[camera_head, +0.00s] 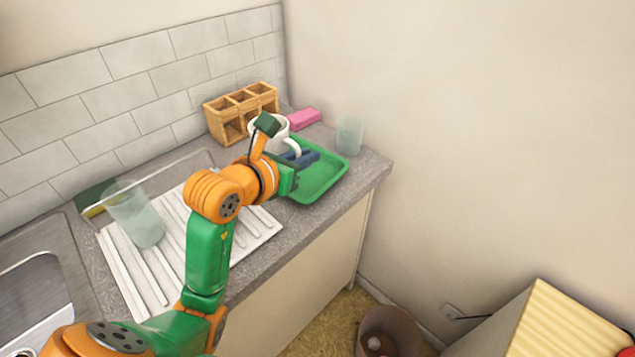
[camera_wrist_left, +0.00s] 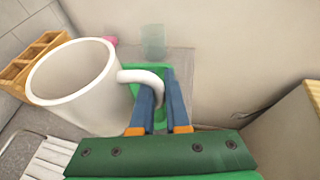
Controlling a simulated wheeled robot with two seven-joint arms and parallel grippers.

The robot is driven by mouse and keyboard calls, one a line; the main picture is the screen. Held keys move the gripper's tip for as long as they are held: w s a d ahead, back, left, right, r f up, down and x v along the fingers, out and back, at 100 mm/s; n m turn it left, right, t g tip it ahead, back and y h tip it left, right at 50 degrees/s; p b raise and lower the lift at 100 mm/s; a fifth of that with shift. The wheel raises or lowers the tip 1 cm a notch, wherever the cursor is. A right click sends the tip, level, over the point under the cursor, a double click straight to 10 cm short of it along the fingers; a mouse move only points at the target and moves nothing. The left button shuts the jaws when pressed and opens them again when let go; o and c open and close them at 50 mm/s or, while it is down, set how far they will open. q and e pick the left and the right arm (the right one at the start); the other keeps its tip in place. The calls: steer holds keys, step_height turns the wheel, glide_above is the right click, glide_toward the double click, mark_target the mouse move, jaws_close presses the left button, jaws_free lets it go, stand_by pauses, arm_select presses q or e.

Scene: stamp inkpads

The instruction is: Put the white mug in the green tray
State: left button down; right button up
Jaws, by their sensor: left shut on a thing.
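The white mug (camera_head: 283,130) is in my left gripper (camera_head: 306,157), whose blue fingers are shut on its handle. In the left wrist view the mug (camera_wrist_left: 75,85) is upright, with its open rim facing up, and its handle runs to the fingertips (camera_wrist_left: 162,88). The green tray (camera_head: 322,184) lies on the counter under and in front of the gripper. The mug shows at the tray's back left side; my arm hides part of it, and its height above the tray is hard to tell. My right gripper is not in view.
A wooden compartment box (camera_head: 225,118) stands behind the mug by the tiled wall. A pink block (camera_head: 304,119) and a clear glass (camera_head: 349,135) are behind the tray.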

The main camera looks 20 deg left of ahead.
arm_select(q)
steer(key=w+f, duration=0.2)
steer(key=w, duration=0.1)
steer(key=w+a+f, duration=0.1)
steer(key=w+f, duration=0.2)
steer(key=w, duration=0.1)
steer(key=w+f, duration=0.3)
steer(key=shift+w+a+f, duration=0.15)
steer(key=shift+w+a, duration=0.05)
steer(key=shift+w, duration=0.05)
step_height(320, 180, down, 3)
steer(key=shift+r, duration=0.1)
steer(key=c, duration=0.9)
jaws_free()
steer(key=shift+s, duration=0.1)
